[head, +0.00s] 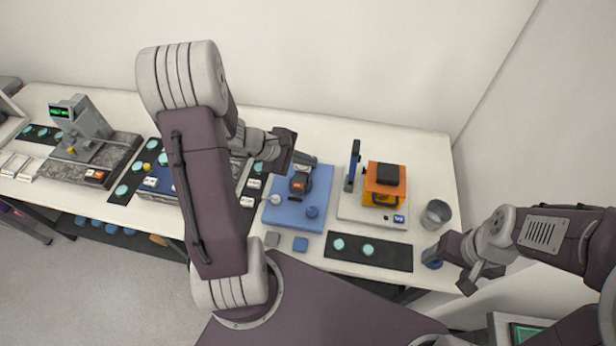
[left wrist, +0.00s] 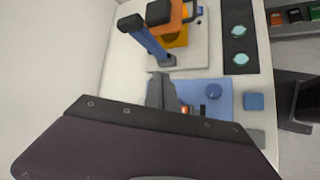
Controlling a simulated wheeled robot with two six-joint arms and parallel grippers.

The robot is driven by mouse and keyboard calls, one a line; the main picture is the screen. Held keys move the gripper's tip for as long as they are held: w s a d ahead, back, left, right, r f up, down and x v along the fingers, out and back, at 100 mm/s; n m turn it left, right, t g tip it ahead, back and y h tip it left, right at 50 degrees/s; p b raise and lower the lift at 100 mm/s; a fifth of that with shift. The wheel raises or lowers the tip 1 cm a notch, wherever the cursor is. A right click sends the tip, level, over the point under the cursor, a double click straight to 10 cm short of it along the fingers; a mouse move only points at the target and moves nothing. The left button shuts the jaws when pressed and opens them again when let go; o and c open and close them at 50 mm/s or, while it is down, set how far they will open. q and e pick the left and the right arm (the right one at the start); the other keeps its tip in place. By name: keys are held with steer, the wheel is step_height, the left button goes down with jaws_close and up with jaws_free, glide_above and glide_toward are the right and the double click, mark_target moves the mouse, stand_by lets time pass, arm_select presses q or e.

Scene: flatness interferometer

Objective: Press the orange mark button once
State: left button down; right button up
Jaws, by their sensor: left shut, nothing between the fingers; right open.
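A small orange button (head: 298,185) shows on a dark device (head: 301,180) that stands on a blue plate (head: 318,212). A bit of orange also shows by the fingers in the left wrist view (left wrist: 184,110), partly hidden. Another orange button (head: 95,175) is on the base of the grey instrument (head: 86,125) at the far left. I cannot read which one is labelled as the mark button. My left gripper (head: 306,160) is shut and empty, just behind and above the dark device; its fingers also show in the left wrist view (left wrist: 163,92). My right gripper (head: 457,268) is open at the table's right front.
An orange machine (head: 384,184) on a pale base with a blue post (head: 352,165) stands right of the blue plate. A metal cup (head: 436,214) is further right. A black mat (head: 390,255) with teal discs lies in front. My left arm covers the table's middle.

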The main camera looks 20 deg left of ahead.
arm_select(q)
steer(key=shift+n+y, duration=0.3)
steer(key=shift+n, duration=0.5)
steer(key=a, duration=0.1)
steer(key=s+a, duration=0.1)
steer(key=a, duration=0.2)
steer(key=shift+s+f, duration=0.15)
steer(key=shift+s, duration=0.15)
arm_select(e)
steer(key=shift+s+r, duration=0.15)
steer(key=shift+r, duration=0.4)
arm_select(q)
steer(key=shift+w, duration=0.1)
steer(key=b, duration=0.6)
glide_above(295, 187)
step_height(295, 187, down, 8)
steer(key=shift+a+f, duration=0.1)
steer(key=shift+f+b, duration=0.3)
steer(key=shift+b, duration=0.1)
arm_select(e)
step_height(295, 187, down, 7)
steer(key=shift+f, duration=0.15)
arm_select(q)
steer(key=shift+f+b, duration=0.4)
steer(key=shift+b, duration=0.2)
arm_select(e)
steer(key=shift+f, duration=0.55)
